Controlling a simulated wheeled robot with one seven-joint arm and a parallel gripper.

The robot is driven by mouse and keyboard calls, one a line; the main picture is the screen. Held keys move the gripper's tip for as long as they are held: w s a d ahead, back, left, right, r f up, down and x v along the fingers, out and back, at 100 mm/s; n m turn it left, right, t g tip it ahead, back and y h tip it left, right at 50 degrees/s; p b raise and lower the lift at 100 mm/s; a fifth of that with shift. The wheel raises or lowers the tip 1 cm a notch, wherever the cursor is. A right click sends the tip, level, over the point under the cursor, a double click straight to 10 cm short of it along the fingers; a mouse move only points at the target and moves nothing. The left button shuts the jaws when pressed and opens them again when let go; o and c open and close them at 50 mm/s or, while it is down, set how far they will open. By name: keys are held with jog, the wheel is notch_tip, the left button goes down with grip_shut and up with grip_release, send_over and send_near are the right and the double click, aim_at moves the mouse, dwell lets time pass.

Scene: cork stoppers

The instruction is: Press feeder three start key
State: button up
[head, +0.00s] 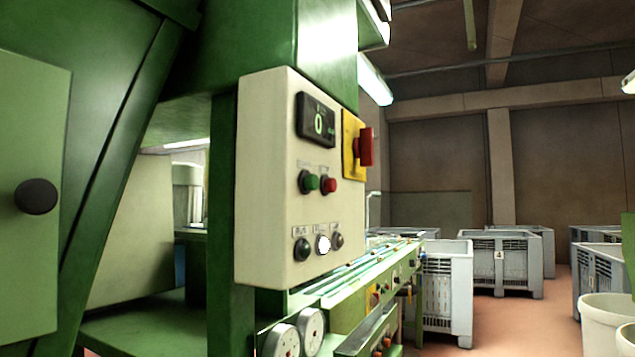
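A cream control box (265,180) hangs on a green machine post at the middle of the head view, seen at an angle. Its face has a small display (316,120) reading a green 0. Below are a green button (309,182) and a red button (328,185). A lower row has a black knob (302,249), a white button (322,245) and another dark knob (337,241). A red switch (366,147) on a yellow plate sits at the upper right. The labels are too small to read, so I cannot tell which feeder this is. My gripper is not in view.
A large green machine panel with a black knob (37,196) fills the left. A green conveyor unit (365,295) with dials runs behind and below the box. Grey crates (500,262) stand at the right, with white bins (604,318) nearer. Reddish floor shows between them.

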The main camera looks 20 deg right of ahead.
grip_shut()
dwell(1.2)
